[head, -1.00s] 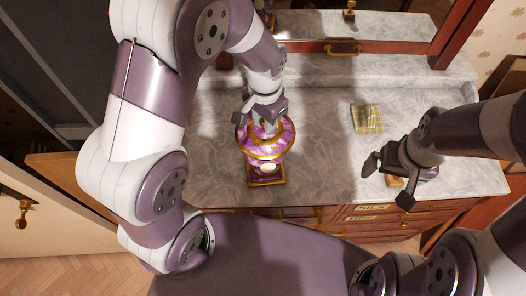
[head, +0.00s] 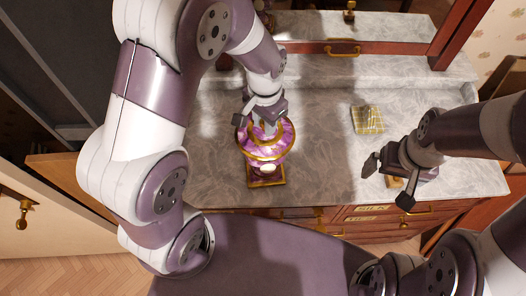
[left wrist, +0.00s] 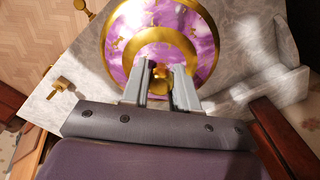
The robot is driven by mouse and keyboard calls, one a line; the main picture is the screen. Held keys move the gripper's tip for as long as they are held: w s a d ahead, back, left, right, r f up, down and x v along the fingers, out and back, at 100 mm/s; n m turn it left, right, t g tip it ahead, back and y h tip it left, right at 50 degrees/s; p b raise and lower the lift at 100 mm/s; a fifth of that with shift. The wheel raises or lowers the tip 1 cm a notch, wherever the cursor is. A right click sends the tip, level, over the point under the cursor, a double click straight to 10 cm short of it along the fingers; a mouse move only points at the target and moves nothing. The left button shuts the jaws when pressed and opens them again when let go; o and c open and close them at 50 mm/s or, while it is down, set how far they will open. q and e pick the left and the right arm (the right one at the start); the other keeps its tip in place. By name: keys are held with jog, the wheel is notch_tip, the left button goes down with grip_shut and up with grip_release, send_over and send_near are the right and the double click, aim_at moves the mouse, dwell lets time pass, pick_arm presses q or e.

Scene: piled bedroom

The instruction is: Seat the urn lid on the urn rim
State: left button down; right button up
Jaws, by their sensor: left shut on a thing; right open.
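The urn (head: 266,171) stands upright on the marble dresser top, pink-purple marbled with gold bands and a square gold foot. My left gripper (head: 265,126) is directly above it, pointing down. In the left wrist view, my left gripper (left wrist: 160,90) is shut on the gold knob of the urn lid (left wrist: 163,52). Gold rings and pink marbling show around the knob. The lid lies over the urn's mouth; the fingers and lid hide the rim, so I cannot tell whether they touch. My right gripper (head: 387,180) is open and empty, at the right over the dresser's front.
A folded yellow checked cloth (head: 368,119) lies on the dresser top (head: 325,150) right of the urn. A mirror frame stands at the back. The marble between urn and cloth is clear.

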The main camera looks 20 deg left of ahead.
pick_arm(q)
jog(key=shift+f, duration=0.45)
dwell(0.3)
dwell(0.4)
dwell(0.4)
jog(key=c, duration=1)
grip_release()
jog(key=shift+r, duration=0.15)
jog(key=shift+r+p, duration=1.55)
jog(key=shift+r, duration=0.1)
